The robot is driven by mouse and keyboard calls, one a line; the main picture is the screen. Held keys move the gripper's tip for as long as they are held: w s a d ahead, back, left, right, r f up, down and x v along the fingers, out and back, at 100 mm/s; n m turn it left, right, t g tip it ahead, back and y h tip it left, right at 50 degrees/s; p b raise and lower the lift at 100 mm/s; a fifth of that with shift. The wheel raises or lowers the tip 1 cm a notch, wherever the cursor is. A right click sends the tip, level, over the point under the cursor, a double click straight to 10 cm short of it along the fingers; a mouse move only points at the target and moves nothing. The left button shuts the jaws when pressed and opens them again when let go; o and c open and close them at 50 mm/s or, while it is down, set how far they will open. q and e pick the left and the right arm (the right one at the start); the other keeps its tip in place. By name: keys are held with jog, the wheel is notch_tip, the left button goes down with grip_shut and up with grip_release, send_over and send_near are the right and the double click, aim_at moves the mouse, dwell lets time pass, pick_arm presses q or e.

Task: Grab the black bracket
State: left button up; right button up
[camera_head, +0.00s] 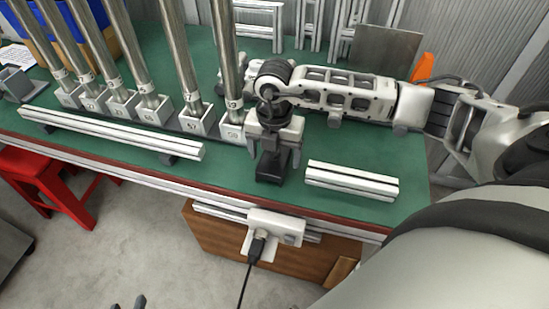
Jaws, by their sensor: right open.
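A black bracket (270,168) stands on the green table top near its front edge. My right gripper (274,158) reaches in from the right and points down over it. Its fingers are apart, one on each side of the bracket's upper part. The gripper body hides the bracket's top, and I cannot tell whether the fingers touch it. Two dark fingertips of my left gripper (128,304) show at the bottom edge, apart and with nothing visible between them; the rest is out of view.
A row of metal tubes in numbered holders (150,108) stands left of the bracket. An aluminium rail (110,132) lies in front of them. A short profile (352,181) lies right of the bracket. A white box with a cable (275,227) hangs below the edge. A red stool (45,180) stands left.

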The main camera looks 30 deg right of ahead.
jog(key=shift+f, duration=0.25)
jog(key=c, duration=1.3)
jog(key=shift+o, duration=0.2)
jog(key=shift+r, duration=0.2)
